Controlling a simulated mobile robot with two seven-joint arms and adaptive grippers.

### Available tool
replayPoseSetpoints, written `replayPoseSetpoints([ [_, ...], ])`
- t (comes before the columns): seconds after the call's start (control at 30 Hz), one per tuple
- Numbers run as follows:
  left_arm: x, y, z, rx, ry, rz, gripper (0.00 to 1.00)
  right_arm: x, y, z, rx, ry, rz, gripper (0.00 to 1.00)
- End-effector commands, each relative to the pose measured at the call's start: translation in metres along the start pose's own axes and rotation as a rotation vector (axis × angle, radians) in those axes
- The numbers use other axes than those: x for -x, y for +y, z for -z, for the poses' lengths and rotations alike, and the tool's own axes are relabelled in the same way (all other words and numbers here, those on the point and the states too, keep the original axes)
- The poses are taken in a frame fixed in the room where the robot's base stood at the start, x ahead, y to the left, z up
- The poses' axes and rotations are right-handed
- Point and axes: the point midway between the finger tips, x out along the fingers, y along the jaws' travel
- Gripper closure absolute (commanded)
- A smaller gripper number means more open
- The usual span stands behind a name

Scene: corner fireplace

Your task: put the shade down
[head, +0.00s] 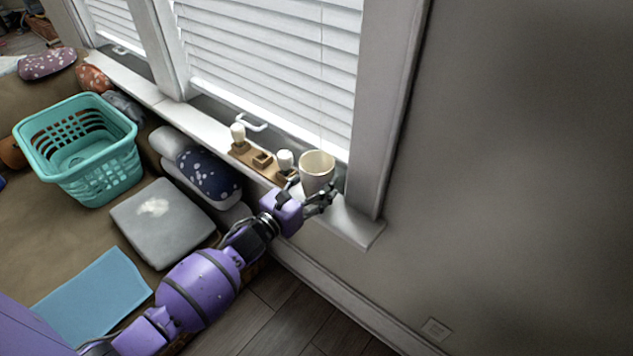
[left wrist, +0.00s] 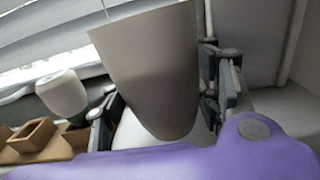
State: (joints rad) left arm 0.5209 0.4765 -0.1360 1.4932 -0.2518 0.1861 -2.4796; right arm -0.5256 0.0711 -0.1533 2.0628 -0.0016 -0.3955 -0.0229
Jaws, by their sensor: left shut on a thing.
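The shade (head: 318,168) is a cream, cup-like piece with its open rim facing up, at the right end of the windowsill (head: 350,222). My left gripper (head: 316,196) is shut on it, with fingers on either side of its lower part. In the left wrist view, the shade (left wrist: 155,65) fills the middle between the fingers, wider at the top and narrowing downward. Whether its base touches the sill cannot be told. My right gripper is not in view.
A wooden holder (head: 241,151) with square sockets and white bulb-like pieces (head: 285,159) stands on the sill, close left of the shade. White blinds (head: 275,60) hang behind. A couch with a teal basket (head: 93,185) and cushions lies left. The sill's right end is bare.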

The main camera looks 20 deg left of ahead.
Motion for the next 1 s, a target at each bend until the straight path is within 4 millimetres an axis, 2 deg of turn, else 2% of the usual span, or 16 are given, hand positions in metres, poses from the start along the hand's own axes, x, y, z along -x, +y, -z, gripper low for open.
replayPoseSetpoints([
  [0.03,0.0,0.0,0.003,0.001,0.0,0.0,0.72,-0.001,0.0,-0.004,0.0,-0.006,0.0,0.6],
  [0.07,0.0,0.0,0.003,0.002,0.001,0.0,0.4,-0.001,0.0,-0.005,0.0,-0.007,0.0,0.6],
  [0.2,0.0,0.0,0.002,0.001,0.0,0.0,0.23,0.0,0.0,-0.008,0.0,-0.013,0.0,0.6],
  [0.6,0.002,0.0,-0.002,-0.001,0.001,0.0,0.23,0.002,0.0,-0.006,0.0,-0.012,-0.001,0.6],
  [0.77,0.029,0.0,0.002,0.0,0.004,-0.001,0.23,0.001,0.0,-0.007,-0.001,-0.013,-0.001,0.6],
  [1.0,0.082,0.0,0.001,0.0,0.003,0.0,0.23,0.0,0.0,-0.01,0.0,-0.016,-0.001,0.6],
])
